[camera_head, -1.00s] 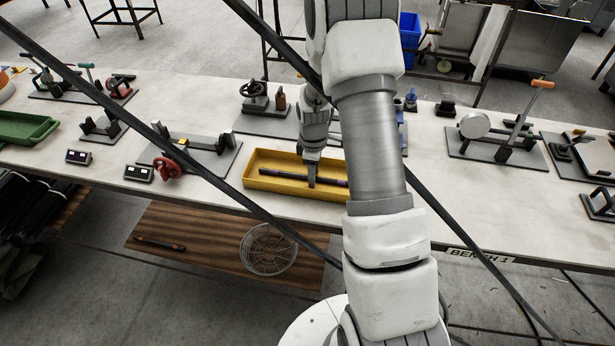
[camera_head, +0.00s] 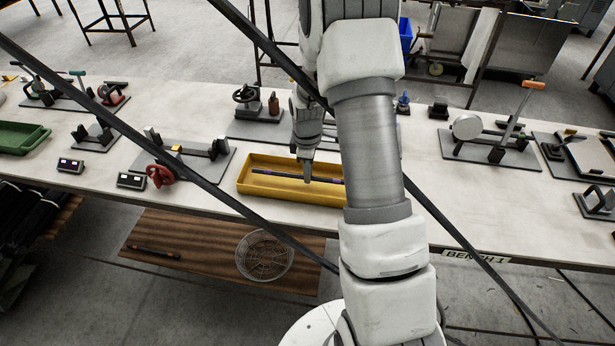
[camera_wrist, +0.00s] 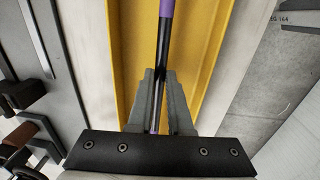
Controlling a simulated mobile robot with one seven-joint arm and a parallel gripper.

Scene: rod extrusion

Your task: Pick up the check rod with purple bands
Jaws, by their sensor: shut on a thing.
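The check rod (camera_head: 275,176) is dark with purple bands and lies lengthwise in the yellow tray (camera_head: 246,187) on the bench. In the wrist view the rod (camera_wrist: 163,50) runs up the middle of the tray (camera_wrist: 130,30), with a purple band near the top edge. My gripper (camera_head: 307,180) reaches down into the tray at about the rod's middle. In the wrist view its two grey fingers (camera_wrist: 160,100) are closed on the rod, one on each side. Whether the rod is clear of the tray floor, I cannot tell. My arm hides the tray's right end.
A clamp fixture with a red handwheel (camera_head: 160,176) stands left of the tray. A fixture with a black wheel (camera_head: 247,95) is behind it. A green tray (camera_head: 22,137) is at far left. A wire basket (camera_head: 264,256) and another dark rod (camera_head: 153,251) are on the wooden shelf below.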

